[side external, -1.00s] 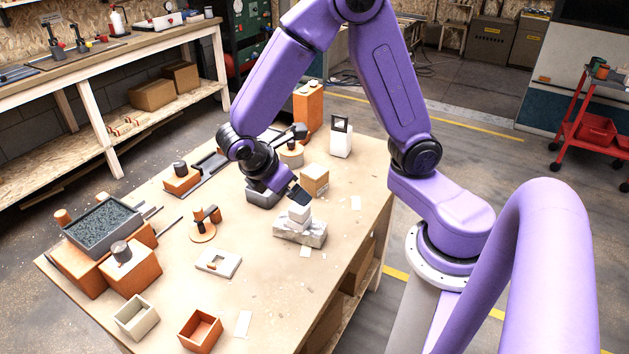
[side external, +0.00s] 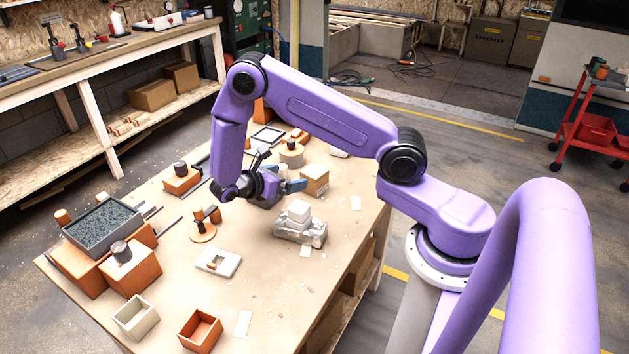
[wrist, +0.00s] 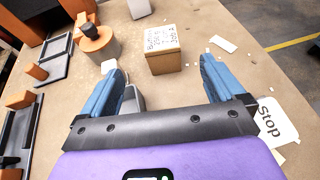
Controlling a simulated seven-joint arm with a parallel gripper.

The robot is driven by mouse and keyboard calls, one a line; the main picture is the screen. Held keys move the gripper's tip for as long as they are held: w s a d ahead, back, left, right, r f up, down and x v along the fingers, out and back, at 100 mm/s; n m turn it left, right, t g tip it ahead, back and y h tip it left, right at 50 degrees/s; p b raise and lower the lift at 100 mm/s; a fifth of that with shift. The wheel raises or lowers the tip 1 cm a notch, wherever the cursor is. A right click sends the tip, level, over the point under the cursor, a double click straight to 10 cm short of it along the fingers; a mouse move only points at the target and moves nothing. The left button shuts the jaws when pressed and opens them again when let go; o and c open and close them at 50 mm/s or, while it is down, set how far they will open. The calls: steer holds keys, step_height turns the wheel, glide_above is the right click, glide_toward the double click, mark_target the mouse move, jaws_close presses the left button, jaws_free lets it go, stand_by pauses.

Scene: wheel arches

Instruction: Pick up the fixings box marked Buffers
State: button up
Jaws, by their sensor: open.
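The small tan cardboard box (side external: 314,178) stands on the table toward its far right side. In the wrist view the box (wrist: 164,60) shows a white top with small dark handwriting; its first word looks like Buffers, but the print is hard to read. My gripper (side external: 291,180) is low over the table, tilted toward the box, just left of it. In the wrist view my gripper (wrist: 162,66) is open, its blue fingers apart, with the box ahead between their tips. Nothing is held, and I see no contact with the box.
A grey object (wrist: 134,101) is beside my left finger. A round orange-and-tan piece (wrist: 97,42) stands left of the box.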

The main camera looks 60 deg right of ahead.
mark_target(310, 173)
steer(key=x, duration=1.3)
steer(key=shift+f, duration=0.25)
steer(key=c, duration=1.2)
